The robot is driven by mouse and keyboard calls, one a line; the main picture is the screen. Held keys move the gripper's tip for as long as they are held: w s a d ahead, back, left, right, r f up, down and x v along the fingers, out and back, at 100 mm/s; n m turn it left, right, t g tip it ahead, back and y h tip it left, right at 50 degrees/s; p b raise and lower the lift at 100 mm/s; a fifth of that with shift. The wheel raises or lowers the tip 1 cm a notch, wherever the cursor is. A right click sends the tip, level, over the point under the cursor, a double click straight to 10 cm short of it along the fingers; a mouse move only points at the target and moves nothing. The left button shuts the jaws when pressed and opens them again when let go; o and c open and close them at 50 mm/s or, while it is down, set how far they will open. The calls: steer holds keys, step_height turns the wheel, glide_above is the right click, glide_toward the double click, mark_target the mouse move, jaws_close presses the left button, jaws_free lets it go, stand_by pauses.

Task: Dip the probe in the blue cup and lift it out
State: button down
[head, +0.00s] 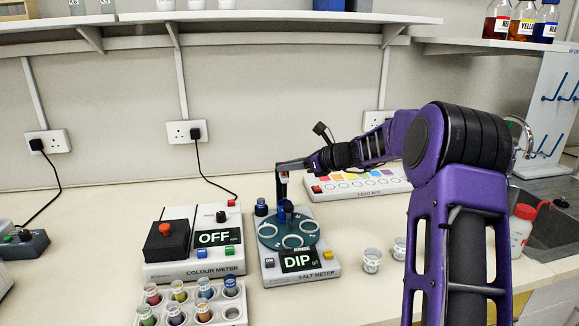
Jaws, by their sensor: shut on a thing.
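My gripper (283,176) is above the salt meter, pointing down, shut on what looks like the slim probe (284,191). The probe is small and mostly hidden by the gripper. Directly below it a blue cup (286,212) stands at the back of the meter's round teal plate (276,236). I cannot tell whether the probe's tip is inside the cup or just above it. The salt meter (268,269) shows DIP on its display (299,261). A dark blue round piece (261,208) stands at the meter's back left corner.
The colour meter (193,267), showing OFF, stands close on the left. A rack (190,314) of coloured vials is in front of it. Two small clear cups (372,260) (399,248) stand to the right. A light box (355,185) lies behind. The front bench centre is clear.

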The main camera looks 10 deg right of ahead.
steer(key=shift+r, duration=0.3)
steer(key=c, duration=0.9)
jaws_free()
steer(key=shift+o, duration=0.2)
steer(key=v, duration=1.7)
steer(key=shift+s+d+p, duration=0.2)
steer(key=shift+p, duration=0.15)
steer(key=shift+f, duration=0.15)
